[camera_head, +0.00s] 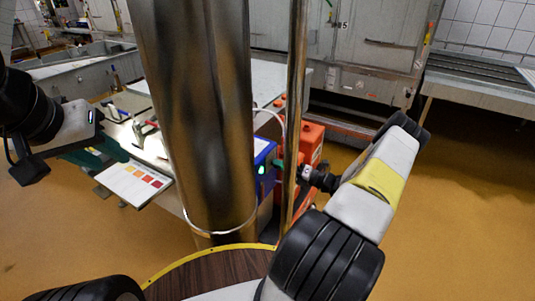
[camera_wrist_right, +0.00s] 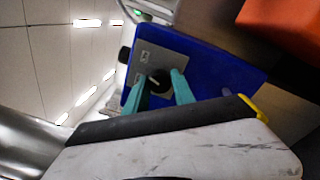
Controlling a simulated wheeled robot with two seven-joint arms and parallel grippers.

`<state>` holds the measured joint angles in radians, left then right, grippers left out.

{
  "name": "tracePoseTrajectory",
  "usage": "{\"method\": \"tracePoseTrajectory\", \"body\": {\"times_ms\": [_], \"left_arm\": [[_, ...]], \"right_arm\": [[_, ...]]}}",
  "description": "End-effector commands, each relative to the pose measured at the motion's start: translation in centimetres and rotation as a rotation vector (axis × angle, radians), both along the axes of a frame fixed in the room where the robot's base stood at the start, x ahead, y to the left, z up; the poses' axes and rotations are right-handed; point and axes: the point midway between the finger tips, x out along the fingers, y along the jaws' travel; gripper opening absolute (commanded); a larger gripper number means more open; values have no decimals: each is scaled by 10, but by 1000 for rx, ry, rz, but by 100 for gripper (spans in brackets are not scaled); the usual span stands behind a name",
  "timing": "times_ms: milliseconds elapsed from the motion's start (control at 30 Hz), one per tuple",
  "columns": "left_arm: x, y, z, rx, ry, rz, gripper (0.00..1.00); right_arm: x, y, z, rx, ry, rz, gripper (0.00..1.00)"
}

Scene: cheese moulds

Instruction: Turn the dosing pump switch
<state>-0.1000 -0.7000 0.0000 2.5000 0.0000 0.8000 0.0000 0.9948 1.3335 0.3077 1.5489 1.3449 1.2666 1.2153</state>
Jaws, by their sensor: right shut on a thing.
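The blue dosing pump (camera_head: 264,154) is partly hidden behind the steel column in the head view. In the right wrist view the blue pump (camera_wrist_right: 204,64) has a grey panel (camera_wrist_right: 150,60) with a dark round switch (camera_wrist_right: 158,82). My right gripper (camera_wrist_right: 159,88) has its teal fingers on either side of the switch and is shut on it. In the head view my right gripper (camera_head: 281,168) is mostly hidden at the pump's face, behind a thin pole. My left gripper (camera_head: 100,153) is far from the pump, above a colour-patched white card; its finger gap is unclear.
The thick steel column (camera_head: 203,110) and a thin pole (camera_head: 296,100) stand between the head camera and the pump. An orange-red unit (camera_head: 312,138) is beside the pump. A white card (camera_head: 125,184) lies at the table's front edge. Open floor (camera_head: 460,220) is at the right.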

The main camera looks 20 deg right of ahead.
Motion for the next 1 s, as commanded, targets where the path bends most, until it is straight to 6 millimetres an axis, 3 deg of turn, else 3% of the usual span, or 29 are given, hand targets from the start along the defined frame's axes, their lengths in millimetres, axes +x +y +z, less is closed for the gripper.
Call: {"method": "tracePoseTrajectory", "body": {"times_ms": [400,933,967,1000], "left_arm": [[0,0,0,0,0,0,36],[0,0,0,0,0,0,36],[0,0,0,0,0,0,36],[0,0,0,0,0,0,36]], "right_arm": [[0,0,0,139,123,0,0],[0,0,0,158,139,-1,0],[0,0,0,158,139,-1,32],[0,0,0,158,139,-1,40]]}}
